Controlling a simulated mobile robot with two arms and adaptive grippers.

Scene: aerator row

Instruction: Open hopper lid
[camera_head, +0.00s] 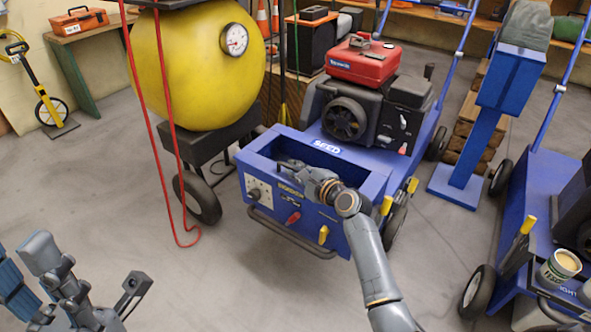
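The hopper (258,209) is a blue box on the front of a blue wheeled machine, with "SEED" lettering at its back top edge. Its top shows a dark blue recess inside a raised rim; I cannot make out a separate lid. My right gripper (290,166) is over the hopper's front top edge, its fingers pointing left into the recess. The fingers are small and partly hidden, so I cannot tell whether they are open or touch anything. My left gripper (128,296) is low at the bottom left, away from the hopper, cut by the frame edge.
A yellow tank (190,75) with red hoses stands left of the hopper. A black engine with a red top (362,62) sits behind it. A blue stand (468,140) and another blue machine (507,265) are at right.

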